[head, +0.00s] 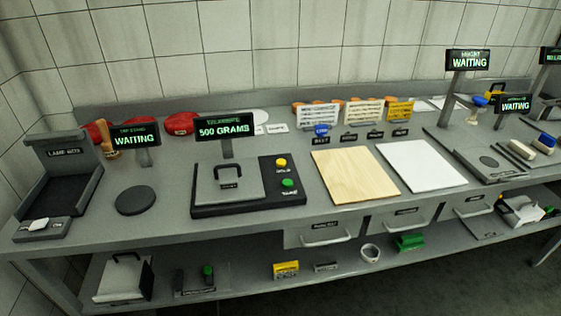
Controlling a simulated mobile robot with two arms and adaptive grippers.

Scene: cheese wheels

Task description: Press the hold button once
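A black scale (246,204) stands on the grey bench left of centre. A grey plate with a black handle (229,176) lies on it. On its right side are a yellow button (281,162) and a green button (289,182). Each has a small label that is too blurred to read, so I cannot tell which is the hold button. The scale's display (223,127) reads "500 GRAMS" in green. Neither of my grippers is in view.
A round dark disc (135,201) and a "WAITING" display (135,136) stand left of the scale. A wooden board (355,174) and a white board (422,165) lie to its right. Signs and red items line the back. Drawers and a lower shelf (215,284) are below.

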